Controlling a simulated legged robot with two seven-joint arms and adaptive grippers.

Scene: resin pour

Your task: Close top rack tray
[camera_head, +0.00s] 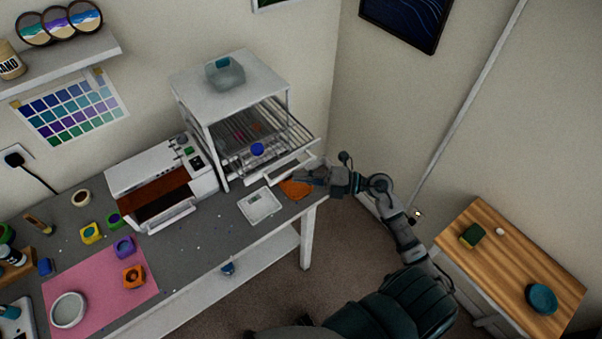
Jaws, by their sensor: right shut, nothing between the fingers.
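The white rack (233,88) stands at the back right of the grey table. Its top wire tray (290,131) is slid out toward the front right, with a white front bar. A small blue thing (257,149) and some reddish bits lie on the wire shelves. My right gripper (303,175) is shut and empty, just in front of the rack near the white front piece (290,166). I cannot tell whether it touches that piece. My left gripper is not in the view.
A white scale (260,205) and an orange piece (294,188) lie on the table below the rack. A white machine (163,185) stands left of the rack. A glass container (224,73) sits on the rack's top. A wooden side table (513,262) stands at the right.

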